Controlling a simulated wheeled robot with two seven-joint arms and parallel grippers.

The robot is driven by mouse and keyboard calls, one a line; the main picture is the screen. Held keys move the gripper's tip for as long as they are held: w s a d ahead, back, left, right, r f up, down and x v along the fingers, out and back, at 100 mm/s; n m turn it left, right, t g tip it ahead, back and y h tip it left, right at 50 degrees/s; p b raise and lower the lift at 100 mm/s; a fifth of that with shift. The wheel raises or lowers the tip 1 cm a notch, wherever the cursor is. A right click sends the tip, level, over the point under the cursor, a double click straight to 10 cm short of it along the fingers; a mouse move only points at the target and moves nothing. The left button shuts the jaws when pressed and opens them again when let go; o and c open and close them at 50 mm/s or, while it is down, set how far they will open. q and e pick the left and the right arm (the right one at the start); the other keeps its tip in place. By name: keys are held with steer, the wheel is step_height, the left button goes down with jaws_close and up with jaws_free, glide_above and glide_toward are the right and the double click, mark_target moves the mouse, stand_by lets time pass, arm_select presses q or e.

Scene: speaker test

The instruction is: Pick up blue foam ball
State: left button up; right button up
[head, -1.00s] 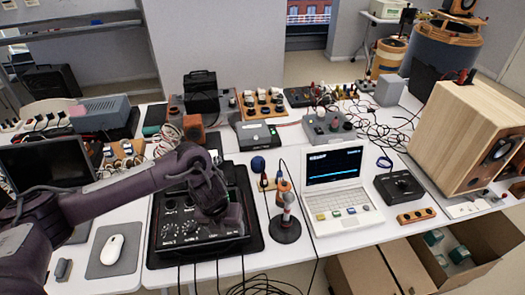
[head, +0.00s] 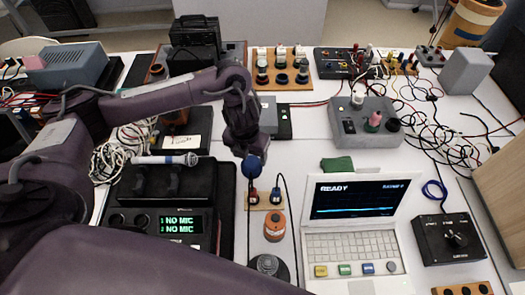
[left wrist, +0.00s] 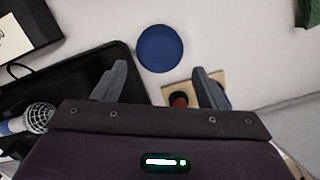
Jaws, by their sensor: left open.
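The blue foam ball (head: 251,167) sits on the white table, just behind a small wooden block (head: 266,197) with plugs. My left gripper (head: 246,152) hangs close above and behind the ball in the head view, and partly blocks the view around it. In the left wrist view the ball (left wrist: 160,48) shows whole, beyond the fingertips and roughly midway between them. The left gripper (left wrist: 163,82) is open with nothing between its fingers. My right gripper is not in view.
A black case with a "NO MIC" display (head: 181,223) and a microphone (head: 165,159) lie left of the ball. An orange-topped object (head: 274,226) stands in front, a laptop (head: 359,213) to the right. A grey box with knobs (head: 365,124) stands behind right.

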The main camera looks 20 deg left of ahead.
mark_target(251, 162)
arm_select(q)
steer(key=shift+w+f, duration=0.2)
steer(key=shift+f, duration=0.25)
step_height(251, 162, down, 2)
steer(key=shift+s+f+b, duration=0.15)
steer(key=shift+f+b, duration=0.05)
steer(key=shift+b, duration=0.65)
steer(key=f, duration=0.1)
steer(key=w+f+b, duration=0.1)
steer(key=f, duration=0.1)
steer(key=shift+f, duration=0.25)
steer(key=shift+w+a+f, duration=0.1)
steer(key=shift+f, duration=0.35)
steer(key=c, duration=0.7)
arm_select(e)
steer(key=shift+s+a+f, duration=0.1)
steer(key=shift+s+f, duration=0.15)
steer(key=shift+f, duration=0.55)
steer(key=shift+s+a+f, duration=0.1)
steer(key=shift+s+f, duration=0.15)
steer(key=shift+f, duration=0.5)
